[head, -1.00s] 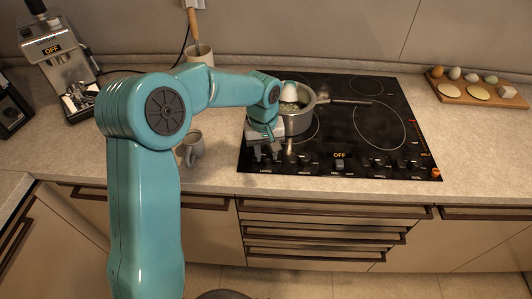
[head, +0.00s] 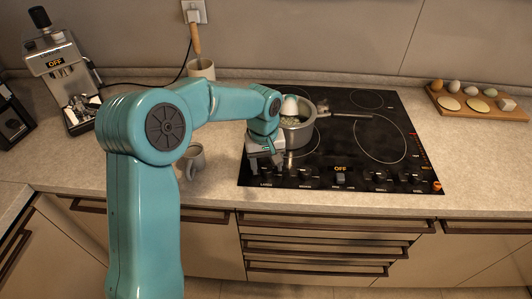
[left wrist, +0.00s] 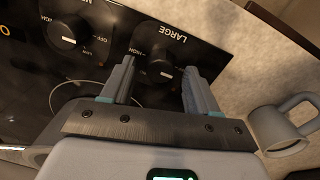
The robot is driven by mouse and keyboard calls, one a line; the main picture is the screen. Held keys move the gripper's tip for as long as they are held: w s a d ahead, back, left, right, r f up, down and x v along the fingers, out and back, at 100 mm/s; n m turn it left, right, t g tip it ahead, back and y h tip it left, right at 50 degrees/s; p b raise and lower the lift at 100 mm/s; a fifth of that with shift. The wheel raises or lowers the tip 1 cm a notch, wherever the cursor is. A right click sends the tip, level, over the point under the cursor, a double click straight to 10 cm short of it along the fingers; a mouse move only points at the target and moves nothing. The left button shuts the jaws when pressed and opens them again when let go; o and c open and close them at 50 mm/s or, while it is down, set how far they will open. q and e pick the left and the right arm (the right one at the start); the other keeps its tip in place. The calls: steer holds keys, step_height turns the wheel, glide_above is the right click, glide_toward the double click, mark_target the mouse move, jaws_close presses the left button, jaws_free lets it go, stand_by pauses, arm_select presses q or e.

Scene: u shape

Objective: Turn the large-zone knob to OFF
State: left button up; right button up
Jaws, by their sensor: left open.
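The large-zone knob (left wrist: 160,68) is a dark round knob with a white pointer mark, beside the word LARGE on the black cooktop (head: 360,100). In the left wrist view it shows between the two fingertips of my open left gripper (left wrist: 158,78). I cannot tell whether the fingers reach down around it or hover just above. In the head view my left gripper (head: 266,167) is at the cooktop's front left corner, and the knob there is hidden by it. A second knob (left wrist: 67,32) with LOW, HIGH and OFF marks is beside it. My right gripper is not in view.
A pot (head: 299,130) with a white thing in it stands close behind my gripper, its handle pointing right. A grey mug (head: 195,160) stands left of the cooktop. A board (head: 480,105) with eggs is at the far right.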

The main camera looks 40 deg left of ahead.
mark_target(263, 168)
arm_select(q)
step_height(263, 168, up, 16)
steer(key=shift+s+a, duration=0.2)
steer(key=shift+a, duration=0.15)
stand_by(0.5)
